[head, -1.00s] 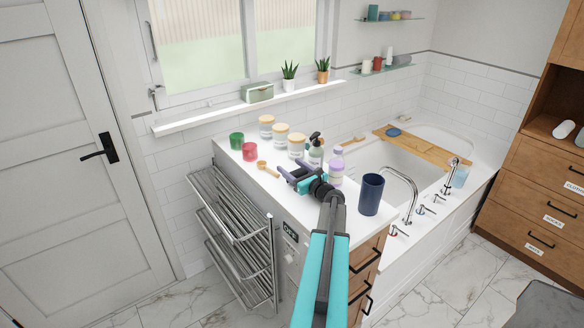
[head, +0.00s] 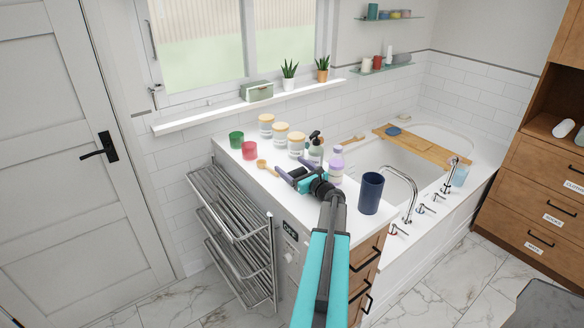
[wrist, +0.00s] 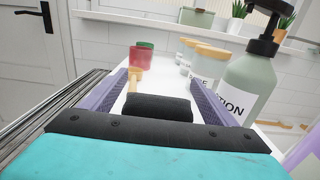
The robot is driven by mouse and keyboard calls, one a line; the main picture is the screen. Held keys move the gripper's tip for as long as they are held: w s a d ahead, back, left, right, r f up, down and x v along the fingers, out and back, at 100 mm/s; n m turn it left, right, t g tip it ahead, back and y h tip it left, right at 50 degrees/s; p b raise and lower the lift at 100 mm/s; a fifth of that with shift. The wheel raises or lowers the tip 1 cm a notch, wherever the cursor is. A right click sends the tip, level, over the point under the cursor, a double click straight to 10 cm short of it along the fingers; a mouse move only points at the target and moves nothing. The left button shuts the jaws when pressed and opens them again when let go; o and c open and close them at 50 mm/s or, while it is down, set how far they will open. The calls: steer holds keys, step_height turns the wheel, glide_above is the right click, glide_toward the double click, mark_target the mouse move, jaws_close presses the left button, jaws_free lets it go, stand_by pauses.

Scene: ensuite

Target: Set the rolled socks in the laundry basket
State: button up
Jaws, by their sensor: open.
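A dark rolled bundle, which looks like the rolled socks (wrist: 157,108), lies on the white counter between my gripper's fingers in the wrist view. My gripper (wrist: 157,82) is open, with one purple finger on each side of the bundle. I cannot tell whether either finger touches it. In the head view my gripper (head: 289,170) is low over the counter, and the bundle is hard to make out there. I see no laundry basket in either view.
On the white counter (head: 345,218) stand a green cup (head: 236,139), a red cup (head: 249,151), a wooden scoop (head: 264,166), several lidded jars (head: 281,133), a pump bottle (head: 315,150), a lilac bottle (head: 336,168) and a navy tumbler (head: 370,193). A metal rack (head: 235,235) is left; the bathtub is right.

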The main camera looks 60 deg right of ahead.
steer(key=b+v, duration=0.3)
steer(key=v, duration=0.8)
steer(key=shift+s, duration=0.35)
steer(key=shift+w+a, duration=0.1)
steer(key=shift+w, duration=0.05)
